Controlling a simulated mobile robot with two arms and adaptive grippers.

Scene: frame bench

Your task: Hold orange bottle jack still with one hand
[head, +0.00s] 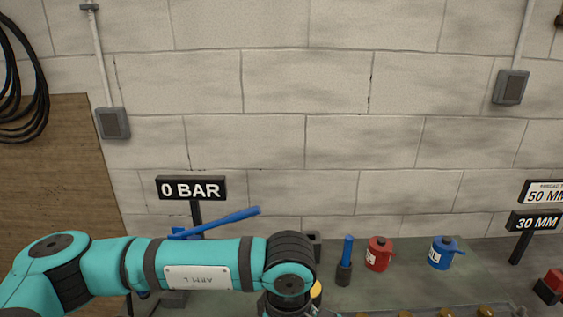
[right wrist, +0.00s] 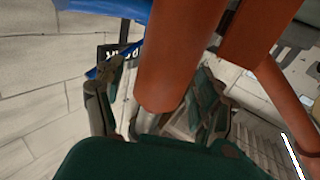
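An orange round bar or cylinder (right wrist: 180,55) fills the middle of the right wrist view, very close to the camera. Whether it is part of the bottle jack or of a frame I cannot tell. The fingers of my right gripper (right wrist: 152,88) stand apart on either side of it in the picture; contact is not visible. In the head view my teal left arm (head: 200,264) crosses the lower left, and its gripper is out of view below. A blue lever (head: 222,222) rises behind that arm. No orange jack shows in the head view.
A "0 BAR" sign (head: 191,189) stands behind my left arm. A blue-handled tool (head: 346,262), a red can (head: 378,254) and a blue can (head: 441,253) stand on the bench. More orange bars (right wrist: 286,92) cross the right wrist view. A block wall closes the back.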

